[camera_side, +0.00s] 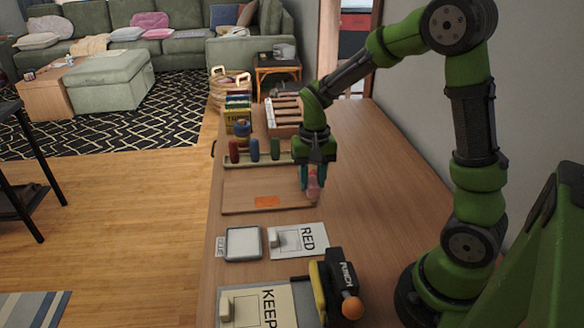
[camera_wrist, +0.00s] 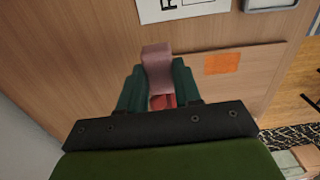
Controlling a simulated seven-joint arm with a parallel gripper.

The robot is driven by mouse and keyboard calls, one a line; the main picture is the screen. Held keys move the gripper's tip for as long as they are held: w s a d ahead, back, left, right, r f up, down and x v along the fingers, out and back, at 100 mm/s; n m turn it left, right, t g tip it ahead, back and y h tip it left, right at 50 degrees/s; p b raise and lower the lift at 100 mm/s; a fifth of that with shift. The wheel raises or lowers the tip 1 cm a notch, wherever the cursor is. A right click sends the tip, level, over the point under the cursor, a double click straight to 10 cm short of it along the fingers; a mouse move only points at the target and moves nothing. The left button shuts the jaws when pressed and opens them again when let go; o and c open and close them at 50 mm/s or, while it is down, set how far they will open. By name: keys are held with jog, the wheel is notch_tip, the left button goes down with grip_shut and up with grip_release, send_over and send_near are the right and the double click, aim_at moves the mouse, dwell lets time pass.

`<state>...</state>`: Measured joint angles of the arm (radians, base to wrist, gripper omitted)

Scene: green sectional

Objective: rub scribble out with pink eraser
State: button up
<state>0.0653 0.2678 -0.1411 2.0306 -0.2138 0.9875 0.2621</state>
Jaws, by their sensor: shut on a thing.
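My gripper (camera_side: 313,174) is shut on the pink eraser (camera_side: 314,189), above the right edge of the wooden board. In the wrist view, the eraser (camera_wrist: 157,68) sticks out between the two fingers of my gripper (camera_wrist: 158,92). I cannot tell whether the eraser touches the surface below. The wooden board (camera_side: 238,189) lies flat on the table. An orange patch (camera_side: 267,202), which could be the scribble, is near the board's front edge, left of the eraser. It also shows in the wrist view (camera_wrist: 222,63), apart from the eraser.
The table's right side (camera_side: 375,190) is clear.

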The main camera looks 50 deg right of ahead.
jog(key=w+a, duration=0.2)
jog(key=w, duration=1.3)
jog(key=f, duration=0.7)
jog(key=shift+s+a+f, duration=0.1)
jog(key=shift+s+a, duration=0.05)
jog(key=shift+a, duration=0.05)
jog(key=shift+s+a, duration=0.2)
jog(key=shift+a, duration=0.1)
jog(key=shift+c, duration=0.3)
jog(key=shift+s+a, duration=1.9)
jog(key=shift+s+d, duration=0.15)
jog(key=shift+s, duration=0.15)
jog(key=shift+s+d, duration=0.25)
jog(key=shift+d, duration=0.05)
jog(key=shift+w+d, duration=2.25)
jog(key=shift+s+d, duration=0.45)
jog(key=shift+d, duration=0.05)
jog(key=s+a, duration=0.4)
jog(key=shift+s+a, duration=0.2)
jog(key=shift+a, duration=0.15)
notch_tip(320, 180, up, 8)
